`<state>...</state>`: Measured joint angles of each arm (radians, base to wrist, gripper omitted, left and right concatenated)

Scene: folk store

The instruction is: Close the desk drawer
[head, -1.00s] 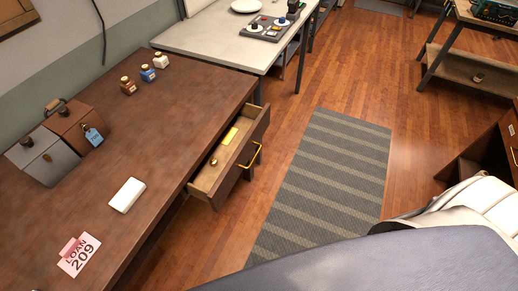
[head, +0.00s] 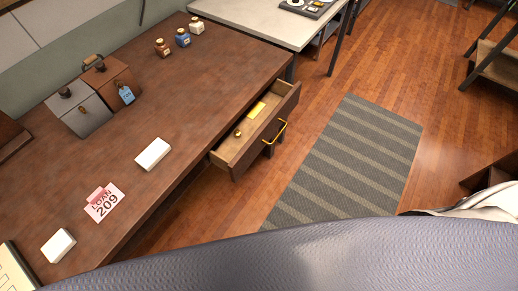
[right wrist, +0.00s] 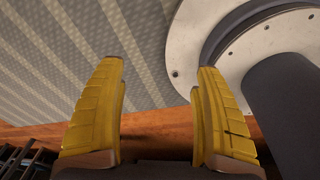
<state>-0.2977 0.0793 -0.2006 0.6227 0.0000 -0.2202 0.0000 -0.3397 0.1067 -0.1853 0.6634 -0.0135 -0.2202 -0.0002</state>
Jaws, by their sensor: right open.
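The desk (head: 215,100) is a dark brown wooden one on the left of the head view. Its drawer (head: 234,162) stands pulled open on the desk's right side, with a brass handle (head: 276,132) on its front. A yellow item (head: 257,109) and a small round brass-coloured thing (head: 238,133) lie inside the drawer. My right gripper (right wrist: 160,85) shows in the right wrist view with its two yellow fingers apart and nothing between them. It is over the floor and striped rug, away from the drawer. My left gripper is not in view.
The striped rug (head: 350,165) lies on open floor right of the drawer. The desk top holds two boxes, several small bottles, white blocks and a pink loan card (head: 104,203). A pale table (head: 270,20) stands beyond the desk. My own grey body fills the bottom.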

